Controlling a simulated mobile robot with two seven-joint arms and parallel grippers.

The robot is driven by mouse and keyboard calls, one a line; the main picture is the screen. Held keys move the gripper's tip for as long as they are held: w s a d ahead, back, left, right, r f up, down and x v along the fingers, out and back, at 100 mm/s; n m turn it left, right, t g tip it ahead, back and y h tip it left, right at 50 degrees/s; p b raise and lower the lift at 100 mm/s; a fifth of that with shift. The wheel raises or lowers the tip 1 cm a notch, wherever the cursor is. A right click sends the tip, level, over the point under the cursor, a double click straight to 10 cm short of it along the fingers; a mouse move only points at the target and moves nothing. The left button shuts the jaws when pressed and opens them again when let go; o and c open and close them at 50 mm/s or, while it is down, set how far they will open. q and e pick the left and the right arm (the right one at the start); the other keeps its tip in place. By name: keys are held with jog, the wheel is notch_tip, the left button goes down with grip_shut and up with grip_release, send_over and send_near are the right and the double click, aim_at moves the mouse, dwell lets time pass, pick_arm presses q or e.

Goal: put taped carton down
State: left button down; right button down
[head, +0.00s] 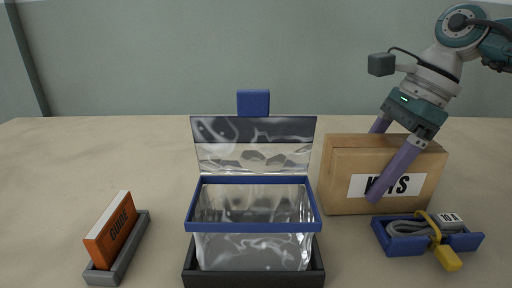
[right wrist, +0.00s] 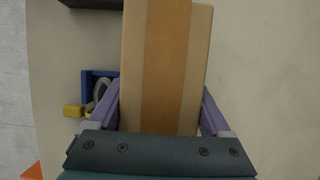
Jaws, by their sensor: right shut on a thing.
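The taped carton (head: 340,175) is a brown box with a white label, partly hidden by a finger, at the right of the table in the head view. In the right wrist view the carton (right wrist: 168,65) shows a darker tape strip along its top. My right gripper (head: 376,165) has its purple fingers on two opposite sides of the carton and is shut on it. The carton looks upright and at or very near the table top; I cannot tell if it touches. My left gripper is not in view.
A clear bin with a blue rim (head: 252,181) and raised lid stands on a black base left of the carton. A blue tray (head: 405,245) with a grey cable and yellow tag lies in front of the carton. An orange guide (head: 112,232) stands in a grey holder (head: 133,247) at left.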

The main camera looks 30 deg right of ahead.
jog(key=shift+f, duration=0.1)
grip_release()
